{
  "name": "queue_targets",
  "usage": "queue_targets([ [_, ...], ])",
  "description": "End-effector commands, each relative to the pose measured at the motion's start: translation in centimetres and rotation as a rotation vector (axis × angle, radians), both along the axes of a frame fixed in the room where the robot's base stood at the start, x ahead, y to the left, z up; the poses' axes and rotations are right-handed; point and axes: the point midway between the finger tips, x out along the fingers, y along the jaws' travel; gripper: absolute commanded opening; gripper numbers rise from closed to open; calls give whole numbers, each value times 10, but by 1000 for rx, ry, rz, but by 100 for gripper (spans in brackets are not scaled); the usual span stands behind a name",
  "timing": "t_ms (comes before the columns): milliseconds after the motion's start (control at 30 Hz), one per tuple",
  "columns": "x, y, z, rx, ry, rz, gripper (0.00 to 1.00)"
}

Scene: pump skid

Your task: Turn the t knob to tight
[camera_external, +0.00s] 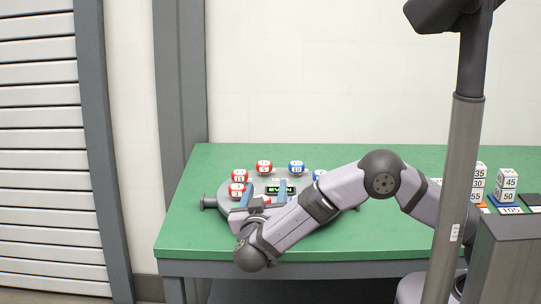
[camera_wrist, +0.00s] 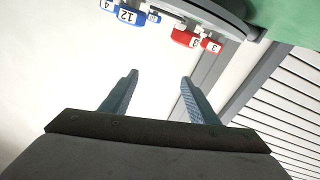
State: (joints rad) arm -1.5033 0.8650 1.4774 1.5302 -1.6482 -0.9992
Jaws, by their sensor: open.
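A round grey device (camera_external: 225,190) sits on the green table, with several red and blue numbered knobs and a small display reading "EVEN" (camera_external: 280,189). I cannot pick out a t knob for certain; a grey stub (camera_external: 208,202) sticks out at the device's left side. My gripper (camera_external: 265,188) is at the front of the device, its two blue fingers apart. In the wrist view my gripper (camera_wrist: 160,76) is open with nothing between the fingers. There the device's edge shows at the top, with red knobs (camera_wrist: 185,38) and blue knobs (camera_wrist: 127,16) beyond the fingertips.
White numbered blocks (camera_external: 506,185) stand at the right of the green table (camera_external: 190,240), near coloured pads (camera_external: 510,209). My arm hides part of the device's right side. A grey post (camera_external: 180,80) and a slatted shutter (camera_external: 40,150) are at the left.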

Motion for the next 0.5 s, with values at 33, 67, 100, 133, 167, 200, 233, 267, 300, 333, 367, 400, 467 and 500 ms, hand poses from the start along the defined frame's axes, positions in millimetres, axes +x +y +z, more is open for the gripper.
queue_targets([
  [33, 0, -4, -16, -20, 8, 31, 55],
  [67, 0, -4, -25, -23, 15, 52, 55],
  [100, 0, -6, -36, -18, 26, 79, 55],
  [133, 0, -6, -44, -7, 36, 100, 55],
  [167, -1, -4, -49, 14, 45, 120, 55],
  [200, -1, 0, -52, 52, 55, 139, 55],
  [233, -1, 3, -53, 81, 62, 150, 55],
  [267, -1, 5, -54, 106, 68, 157, 55],
  [300, -1, 7, -56, 135, 75, 164, 55],
  [333, -1, 7, -57, 152, 79, 167, 55],
  [367, -1, 8, -58, 166, 82, 169, 55],
  [400, -1, 8, -58, 181, 82, 169, 55],
  [467, -1, 8, -58, 195, 82, 169, 55],
  [500, -1, 8, -58, 199, 81, 169, 55],
])
